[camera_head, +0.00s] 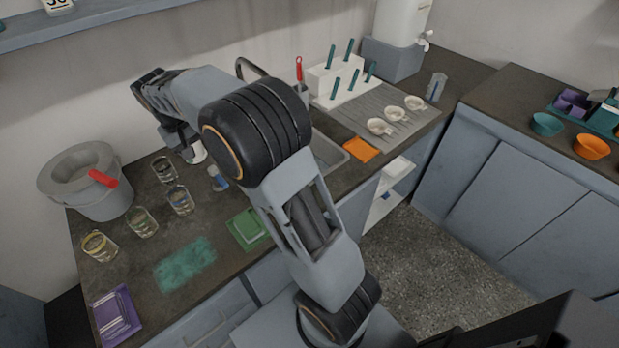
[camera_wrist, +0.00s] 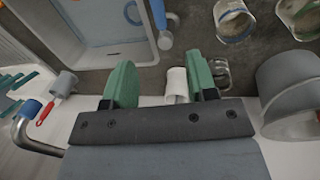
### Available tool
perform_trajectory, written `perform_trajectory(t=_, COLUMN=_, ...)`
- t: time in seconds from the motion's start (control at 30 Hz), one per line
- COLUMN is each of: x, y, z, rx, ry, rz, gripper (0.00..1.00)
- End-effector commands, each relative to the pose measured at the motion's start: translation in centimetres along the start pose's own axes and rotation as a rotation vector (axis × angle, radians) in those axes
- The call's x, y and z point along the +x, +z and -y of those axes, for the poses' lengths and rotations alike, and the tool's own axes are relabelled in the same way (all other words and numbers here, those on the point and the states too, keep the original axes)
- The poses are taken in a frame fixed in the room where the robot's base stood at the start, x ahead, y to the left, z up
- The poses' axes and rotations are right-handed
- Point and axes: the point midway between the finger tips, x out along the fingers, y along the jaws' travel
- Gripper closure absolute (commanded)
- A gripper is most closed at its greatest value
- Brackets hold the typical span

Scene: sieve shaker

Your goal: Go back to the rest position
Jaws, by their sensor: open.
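My gripper (camera_head: 188,143) hangs over the back of the dark counter (camera_head: 225,265), between the grey bucket and the sink. In the wrist view its two green fingers (camera_wrist: 162,80) are spread apart. A white cylindrical cup (camera_wrist: 176,84) shows between the fingers, closer to the right one. It also shows in the head view (camera_head: 198,154), just beside the gripper and partly hidden by it. I cannot tell whether a finger touches it. My arm reaches across the counter and hides part of the sink (camera_head: 327,152).
A grey bucket (camera_head: 72,198) and several glass jars (camera_head: 142,222) stand left of the gripper. A blue-and-white cylinder (camera_head: 217,178) stands close by. A curved faucet (camera_wrist: 25,132) rises beside the sink. A white rack (camera_head: 335,88) stands beyond. The floor (camera_head: 455,255) at right is clear.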

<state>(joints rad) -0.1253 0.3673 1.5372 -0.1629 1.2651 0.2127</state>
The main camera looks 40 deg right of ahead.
Motion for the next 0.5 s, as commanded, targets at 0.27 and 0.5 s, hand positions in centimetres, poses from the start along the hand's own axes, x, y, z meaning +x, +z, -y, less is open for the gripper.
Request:
perform_trajectory(t=0.27, x=0.0, y=0.0, z=0.0, rx=0.000, ry=0.000, rz=0.000, gripper=0.48)
perform_trajectory(t=0.5, x=2.9, y=2.7, z=0.7, rx=-0.084, ry=-0.043, rz=0.001, gripper=0.48)
